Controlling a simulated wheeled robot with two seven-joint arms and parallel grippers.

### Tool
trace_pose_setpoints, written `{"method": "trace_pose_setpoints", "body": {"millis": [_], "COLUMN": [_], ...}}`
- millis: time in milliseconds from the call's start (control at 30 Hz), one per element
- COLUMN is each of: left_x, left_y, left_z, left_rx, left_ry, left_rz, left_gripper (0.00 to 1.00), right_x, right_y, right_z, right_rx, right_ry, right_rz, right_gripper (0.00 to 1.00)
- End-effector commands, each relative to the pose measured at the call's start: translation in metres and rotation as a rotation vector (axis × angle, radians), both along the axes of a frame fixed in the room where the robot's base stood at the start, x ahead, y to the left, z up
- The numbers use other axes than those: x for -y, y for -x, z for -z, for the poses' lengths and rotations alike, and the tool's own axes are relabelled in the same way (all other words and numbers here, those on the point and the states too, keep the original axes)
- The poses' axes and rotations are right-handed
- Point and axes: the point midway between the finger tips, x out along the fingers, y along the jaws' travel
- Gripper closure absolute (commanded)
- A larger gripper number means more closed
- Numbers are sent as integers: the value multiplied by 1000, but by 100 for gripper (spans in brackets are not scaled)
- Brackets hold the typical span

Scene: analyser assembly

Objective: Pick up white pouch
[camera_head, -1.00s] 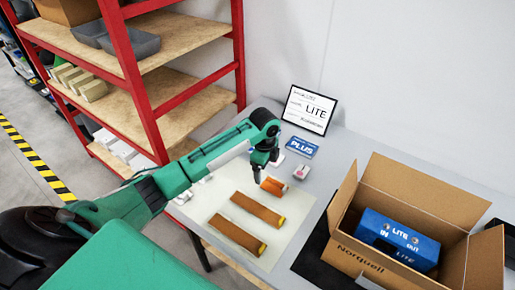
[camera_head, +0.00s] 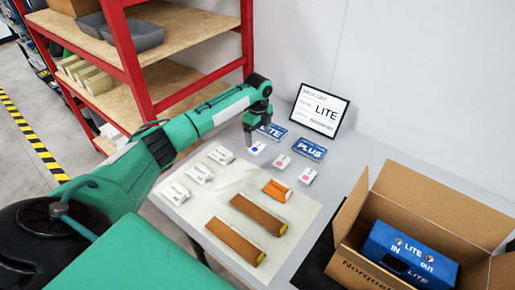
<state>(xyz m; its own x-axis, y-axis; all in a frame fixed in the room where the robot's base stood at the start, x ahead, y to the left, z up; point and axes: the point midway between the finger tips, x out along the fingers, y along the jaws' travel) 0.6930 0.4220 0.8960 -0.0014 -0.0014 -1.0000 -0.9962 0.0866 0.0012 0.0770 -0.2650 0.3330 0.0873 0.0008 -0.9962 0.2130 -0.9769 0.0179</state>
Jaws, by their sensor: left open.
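Several small white pouches lie on the table in two short rows. In the left row are a far pouch (camera_head: 221,155), a middle pouch (camera_head: 200,174) and a near pouch (camera_head: 175,193), all with dark print. In the back row are a pouch with a blue dot (camera_head: 258,148), a middle one with a pink dot (camera_head: 281,161) and a right one (camera_head: 307,176). My left gripper (camera_head: 249,140) is open, pointing down just left of the blue-dot pouch; contact cannot be told. My right gripper is out of view.
Two brown bars (camera_head: 235,241) and an orange packet (camera_head: 277,190) lie on a pale mat. Blue LITE (camera_head: 271,131) and PLUS (camera_head: 309,149) cards and a framed sign (camera_head: 320,110) stand behind. An open cardboard box (camera_head: 453,204) holds a blue unit (camera_head: 410,250). A red shelf (camera_head: 128,65) stands left.

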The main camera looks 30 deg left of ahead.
Motion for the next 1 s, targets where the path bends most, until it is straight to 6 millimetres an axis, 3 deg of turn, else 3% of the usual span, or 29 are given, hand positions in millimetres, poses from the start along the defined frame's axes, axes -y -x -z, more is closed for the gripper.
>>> {"method": "trace_pose_setpoints", "body": {"millis": [267,533,833,1000], "left_x": [-2,-5,-5,-5], "left_y": [0,-3,-3,-3], "left_z": [22,58,64,64], "left_rx": [-2,-1,1,1], "left_ry": [-1,-2,-2,-2], "left_rz": [0,0,0,0], "left_gripper": [15,15,15,48], "right_x": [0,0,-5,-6], "right_y": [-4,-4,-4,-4], "right_z": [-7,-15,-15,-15], "right_rx": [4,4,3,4], "right_ry": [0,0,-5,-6], "right_rz": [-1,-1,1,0], "right_gripper": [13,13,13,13]}}
